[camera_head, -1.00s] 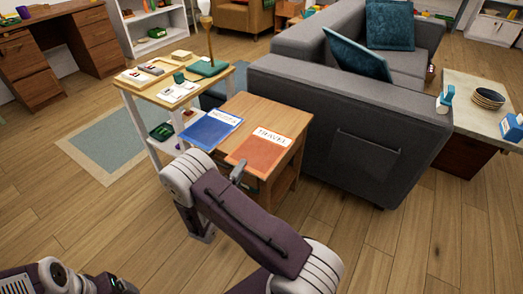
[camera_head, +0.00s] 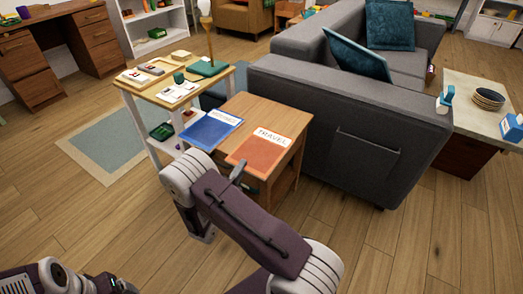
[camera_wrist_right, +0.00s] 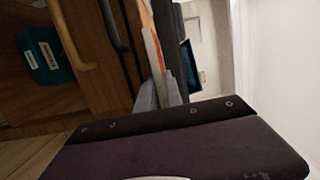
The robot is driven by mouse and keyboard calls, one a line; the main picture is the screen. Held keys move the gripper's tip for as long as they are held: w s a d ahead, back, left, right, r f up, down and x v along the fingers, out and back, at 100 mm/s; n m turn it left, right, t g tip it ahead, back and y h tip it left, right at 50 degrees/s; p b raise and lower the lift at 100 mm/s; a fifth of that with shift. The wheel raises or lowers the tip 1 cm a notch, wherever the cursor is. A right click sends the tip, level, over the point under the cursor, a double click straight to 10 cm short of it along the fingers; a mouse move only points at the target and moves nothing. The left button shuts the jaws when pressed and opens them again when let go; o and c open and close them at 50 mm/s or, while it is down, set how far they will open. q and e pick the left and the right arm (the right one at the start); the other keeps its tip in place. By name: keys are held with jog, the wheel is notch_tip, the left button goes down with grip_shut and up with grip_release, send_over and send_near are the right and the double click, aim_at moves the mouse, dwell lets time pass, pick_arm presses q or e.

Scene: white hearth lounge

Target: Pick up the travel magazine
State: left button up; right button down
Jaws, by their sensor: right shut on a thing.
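The travel magazine (camera_head: 262,152) is orange with a white band reading TRAVEL. It lies on the small wooden side table (camera_head: 262,104), near its front edge. My right gripper (camera_head: 238,171) is at the magazine's near left edge and shut on it. In the right wrist view the fingers (camera_wrist_right: 160,92) close on the thin magazine (camera_wrist_right: 151,48), seen edge-on. The magazine looks flat on the tabletop; I cannot tell any gap beneath it. My left gripper is out of view; only parts of my left arm show at the lower left.
A blue magazine (camera_head: 210,130) lies just left of the travel magazine on the same table. A grey sofa (camera_head: 350,120) stands close on the right. A taller shelf table (camera_head: 150,92) with small items and a lamp adjoins on the left. The front floor is open.

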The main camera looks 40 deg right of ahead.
dwell(0.4)
notch_tip(320, 180, up, 5)
jog(key=p, duration=0.3)
jog(key=shift+f, duration=0.15)
jog(key=w+d+r+p, duration=0.1)
jog(key=d+r+p, duration=0.4)
jog(key=d, duration=0.6)
jog(key=shift+w+d+r, duration=0.35)
jog(key=shift+d+r, duration=0.05)
jog(key=shift+r, duration=0.3)
